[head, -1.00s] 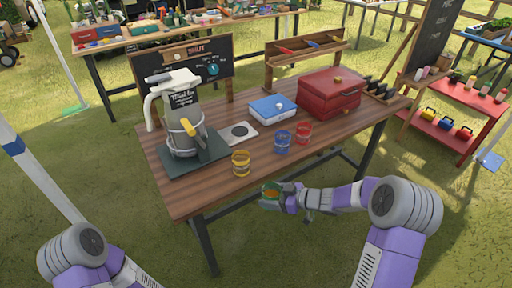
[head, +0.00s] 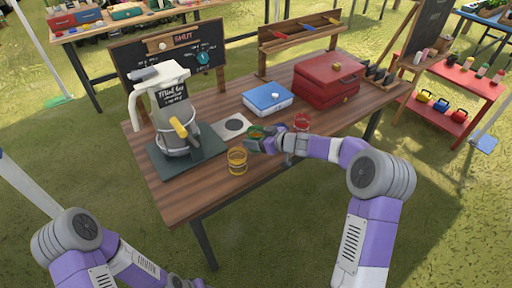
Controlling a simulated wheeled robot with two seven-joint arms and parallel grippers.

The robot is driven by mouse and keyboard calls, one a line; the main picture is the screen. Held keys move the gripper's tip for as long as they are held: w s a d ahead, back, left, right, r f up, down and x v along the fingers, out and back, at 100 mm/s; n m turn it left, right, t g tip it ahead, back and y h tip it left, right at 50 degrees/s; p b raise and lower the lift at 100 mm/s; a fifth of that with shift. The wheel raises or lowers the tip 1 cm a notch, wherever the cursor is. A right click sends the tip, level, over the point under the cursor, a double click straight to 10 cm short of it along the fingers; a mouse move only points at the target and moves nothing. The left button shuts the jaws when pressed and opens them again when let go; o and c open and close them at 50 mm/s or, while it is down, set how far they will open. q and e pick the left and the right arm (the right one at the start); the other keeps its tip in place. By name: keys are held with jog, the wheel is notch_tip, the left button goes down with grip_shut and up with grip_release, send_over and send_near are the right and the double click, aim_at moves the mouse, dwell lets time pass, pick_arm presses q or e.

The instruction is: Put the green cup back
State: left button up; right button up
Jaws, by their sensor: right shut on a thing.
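The green cup (head: 254,133) is in the jaws of my right gripper (head: 263,139), over the table (head: 200,196) just in front of the white plate with a dark disc (head: 232,126). The jaws are shut on it, and I cannot tell whether its base touches the wood. Something orange-brown shows inside the cup. My left arm is at the lower left; the bit of it near the bottom edge does not show whether its jaws are open or shut.
A yellow cup (head: 237,161) stands left of my right gripper, and a red cup (head: 302,122) stands behind my wrist. The blue cup is mostly hidden by my arm. A large grey dispenser (head: 172,118), a blue box (head: 267,98) and a red chest (head: 327,83) stand around.

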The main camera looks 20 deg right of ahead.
jog(key=shift+f+b, duration=0.35)
jog(key=shift+f, duration=1.6)
jog(key=shift+f, duration=0.15)
jog(key=o, duration=1.2)
jog(key=shift+o, duration=0.2)
jog(key=shift+r, duration=0.25)
jog(key=v, duration=1.2)
jog(key=shift+p, duration=0.3)
